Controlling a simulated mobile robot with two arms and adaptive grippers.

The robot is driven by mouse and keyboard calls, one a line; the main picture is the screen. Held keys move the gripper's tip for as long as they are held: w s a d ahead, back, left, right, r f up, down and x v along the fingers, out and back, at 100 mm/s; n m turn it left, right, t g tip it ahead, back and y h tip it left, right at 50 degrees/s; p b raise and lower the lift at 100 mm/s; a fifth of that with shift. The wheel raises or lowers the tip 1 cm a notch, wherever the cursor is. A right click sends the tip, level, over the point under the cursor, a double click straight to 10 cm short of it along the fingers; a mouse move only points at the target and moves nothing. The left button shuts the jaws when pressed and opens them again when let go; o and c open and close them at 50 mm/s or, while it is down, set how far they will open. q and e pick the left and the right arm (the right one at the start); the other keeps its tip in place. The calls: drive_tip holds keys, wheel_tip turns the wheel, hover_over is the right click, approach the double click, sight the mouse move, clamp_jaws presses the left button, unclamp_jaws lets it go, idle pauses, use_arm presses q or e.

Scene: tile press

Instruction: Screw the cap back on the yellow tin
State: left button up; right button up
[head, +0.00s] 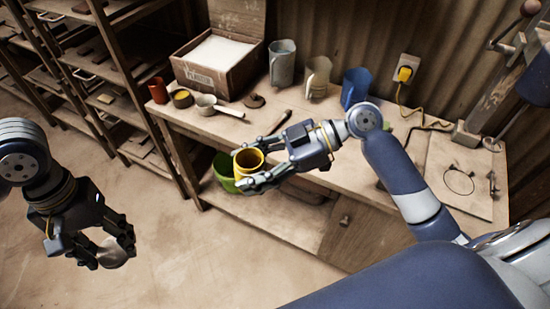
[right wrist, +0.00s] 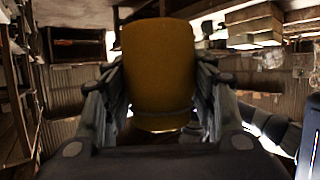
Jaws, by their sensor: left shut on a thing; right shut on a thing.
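The yellow tin (head: 248,160) is held in my right gripper (head: 244,172), off the near left part of the workbench in the head view. Its open mouth faces up and I see no cap on it. In the right wrist view the tin (right wrist: 158,75) stands between the two fingers (right wrist: 158,110), which close on its sides. My left gripper (head: 116,256) is low at the left, well apart from the tin. It is shut on a round, pale grey piece, the cap (head: 114,260), partly hidden by the fingers.
A green container (head: 222,172) shows behind the tin. Shelves (head: 110,80) stand at left; open floor lies between my arms.

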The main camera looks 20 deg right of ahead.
drive_tip(key=a+n+g, duration=0.2)
drive_tip(key=a, duration=0.1)
drive_tip(key=a+n+g, duration=0.1)
drive_tip(key=a, duration=0.1)
drive_tip(key=shift+w+a+f+g, duration=0.1)
drive_tip(key=shift+w+f+g, duration=0.2)
drive_tip(key=shift+f, duration=0.05)
use_arm(q)
drive_tip(key=w+d+r, duration=0.2)
drive_tip(key=d+r, duration=0.2)
drive_tip(key=d, duration=0.4)
drive_tip(key=w+d+r+m, duration=0.1)
drive_tip(key=w+d+r, duration=0.1)
drive_tip(key=d+r, duration=0.3)
drive_tip(key=w+d+r, duration=0.2)
drive_tip(key=d+r, duration=0.3)
drive_tip(key=d, duration=0.6)
drive_tip(key=shift+w, duration=0.15)
drive_tip(key=shift+f, duration=1.95)
